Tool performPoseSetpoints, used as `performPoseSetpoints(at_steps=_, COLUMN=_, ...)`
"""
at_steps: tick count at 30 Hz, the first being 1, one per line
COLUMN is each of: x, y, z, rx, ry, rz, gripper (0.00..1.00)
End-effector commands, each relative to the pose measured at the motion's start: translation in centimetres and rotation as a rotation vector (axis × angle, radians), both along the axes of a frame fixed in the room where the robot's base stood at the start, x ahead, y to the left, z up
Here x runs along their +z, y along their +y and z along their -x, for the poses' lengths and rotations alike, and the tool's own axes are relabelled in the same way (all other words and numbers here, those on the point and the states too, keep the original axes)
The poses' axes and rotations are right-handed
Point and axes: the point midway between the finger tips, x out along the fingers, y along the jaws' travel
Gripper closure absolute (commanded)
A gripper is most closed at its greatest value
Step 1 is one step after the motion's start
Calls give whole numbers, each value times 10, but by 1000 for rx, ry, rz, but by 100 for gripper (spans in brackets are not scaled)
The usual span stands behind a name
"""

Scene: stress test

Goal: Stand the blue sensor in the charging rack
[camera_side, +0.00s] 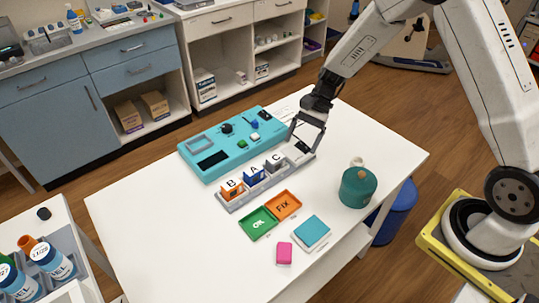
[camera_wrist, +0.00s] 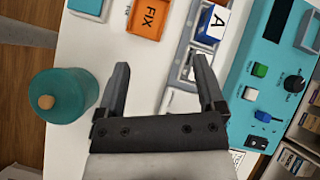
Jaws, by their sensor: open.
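The blue sensor, a blue block with a white top marked A (camera_side: 254,174), stands in the grey rack (camera_side: 233,207), between an orange block marked B (camera_side: 231,187) and a grey block marked C (camera_side: 276,164). It also shows at the top of the wrist view (camera_wrist: 211,24). My gripper (camera_side: 303,142) is open and empty above the right end of the rack, apart from the blue sensor. In the wrist view my fingers (camera_wrist: 160,65) are spread wide, with the right fingertip overlapping the rack. Whether a finger touches the rack cannot be told.
A teal panel (camera_side: 215,172) with knobs and buttons lies behind the rack. In front lie a green OK tray (camera_side: 249,231), an orange FIX tray (camera_side: 275,212), a teal box (camera_side: 311,231) and a pink block (camera_side: 284,253). A teal canister (camera_side: 358,190) stands right. The table's left is clear.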

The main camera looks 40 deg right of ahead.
Motion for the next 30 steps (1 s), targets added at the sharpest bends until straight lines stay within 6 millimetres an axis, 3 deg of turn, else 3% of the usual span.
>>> performPoseSetpoints(at_steps=18, x=50, y=-19, z=100, rx=671, ry=-470, rz=497, gripper=12)
performPoseSetpoints(at_steps=30, x=66, y=-22, z=135, rx=999, ry=-710, rz=653, gripper=12)
